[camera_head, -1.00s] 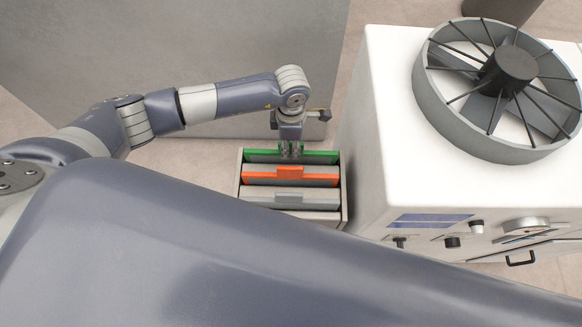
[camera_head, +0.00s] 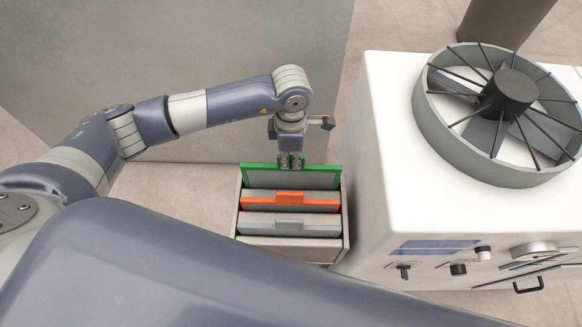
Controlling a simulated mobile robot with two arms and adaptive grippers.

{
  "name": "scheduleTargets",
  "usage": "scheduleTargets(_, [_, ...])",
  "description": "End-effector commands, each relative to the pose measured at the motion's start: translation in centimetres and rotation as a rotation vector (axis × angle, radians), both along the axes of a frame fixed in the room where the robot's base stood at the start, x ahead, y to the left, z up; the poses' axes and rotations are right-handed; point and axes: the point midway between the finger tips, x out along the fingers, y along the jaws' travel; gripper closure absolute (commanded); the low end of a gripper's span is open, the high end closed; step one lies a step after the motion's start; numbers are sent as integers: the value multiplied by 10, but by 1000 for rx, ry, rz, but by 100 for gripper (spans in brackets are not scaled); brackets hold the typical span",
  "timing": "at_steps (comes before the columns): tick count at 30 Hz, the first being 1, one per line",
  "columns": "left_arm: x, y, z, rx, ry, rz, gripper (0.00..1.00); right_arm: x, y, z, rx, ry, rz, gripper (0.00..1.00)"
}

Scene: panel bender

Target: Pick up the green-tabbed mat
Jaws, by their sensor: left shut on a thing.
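The green-tabbed mat (camera_head: 318,180) is a grey panel with a green frame edge. It stands upright in the rear slot of a light box, with its upper part raised above the other mats. My left gripper (camera_head: 291,164) points down and is shut on the mat's top edge near its middle. The mat's lower part is hidden in the box. My right gripper is not in view.
The box (camera_head: 240,222) also holds an orange-tabbed mat (camera_head: 290,202) and a grey-tabbed mat (camera_head: 290,227) in front. A white machine (camera_head: 388,170) with a spoked wheel (camera_head: 440,120) stands close on the right. A grey panel (camera_head: 230,60) stands behind.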

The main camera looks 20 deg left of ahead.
Motion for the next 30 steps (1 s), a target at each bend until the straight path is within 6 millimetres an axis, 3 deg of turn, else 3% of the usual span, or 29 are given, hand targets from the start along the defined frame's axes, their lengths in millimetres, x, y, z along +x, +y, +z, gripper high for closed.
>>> scheduleTargets(24, [1,0,176,2,-6,1,100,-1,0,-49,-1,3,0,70])
scheduleTargets(30, [1,0,204,1,-4,2,100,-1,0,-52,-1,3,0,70])
